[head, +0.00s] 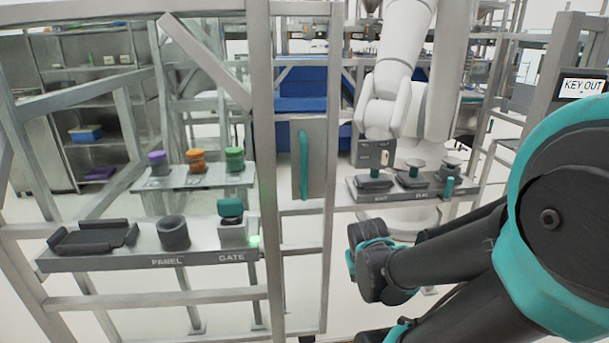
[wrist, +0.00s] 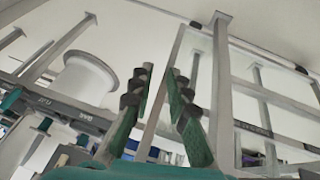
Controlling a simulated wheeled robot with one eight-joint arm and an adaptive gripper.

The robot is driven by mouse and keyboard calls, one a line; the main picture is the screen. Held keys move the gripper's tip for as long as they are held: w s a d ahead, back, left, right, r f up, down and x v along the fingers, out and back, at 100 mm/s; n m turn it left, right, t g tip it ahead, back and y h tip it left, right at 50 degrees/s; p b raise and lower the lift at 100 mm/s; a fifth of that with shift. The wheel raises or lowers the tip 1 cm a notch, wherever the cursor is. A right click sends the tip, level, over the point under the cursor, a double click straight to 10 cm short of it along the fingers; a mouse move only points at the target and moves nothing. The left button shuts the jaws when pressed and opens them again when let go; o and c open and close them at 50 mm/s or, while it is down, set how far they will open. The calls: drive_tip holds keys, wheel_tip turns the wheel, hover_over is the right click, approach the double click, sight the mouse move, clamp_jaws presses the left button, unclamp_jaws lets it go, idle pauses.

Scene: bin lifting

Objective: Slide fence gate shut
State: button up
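The fence gate is a grey metal frame (head: 330,228) near the middle of the head view. It carries a flat plate (head: 315,165) with an upright teal handle (head: 303,165). Open space lies right of the frame, with a white robot arm behind. In the wrist view, my gripper (wrist: 158,82) has two green fingers with dark pads, apart with nothing between them. Grey posts show beyond the fingers. I cannot make out the teal handle in the wrist view. In the head view the fingers are hidden; only my arm shows, right of the gate.
A shelf marked PANEL and GATE (head: 190,259) is on the left fence, with a small green light (head: 255,241). Another shelf (head: 400,195) with dark and grey items sits behind the opening. A KEY OUT sign (head: 583,87) hangs at the right. White floor shows below.

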drive_tip(key=w+r+h, duration=0.1)
drive_tip(key=w, duration=0.1)
drive_tip(key=w+d+r+n+t, duration=0.1)
drive_tip(key=w, duration=0.1)
drive_tip(key=w+d+r+n+t+h, duration=0.1)
drive_tip(key=w, duration=0.1)
drive_tip(key=shift+d+r+h, duration=0.25)
drive_tip(key=shift+h, duration=0.05)
clamp_jaws()
drive_tip(key=n+t, duration=1)
drive_tip(key=n, duration=0.3)
approach(323, 166)
drive_tip(key=x, duration=0.6)
drive_tip(key=shift+w, duration=0.25)
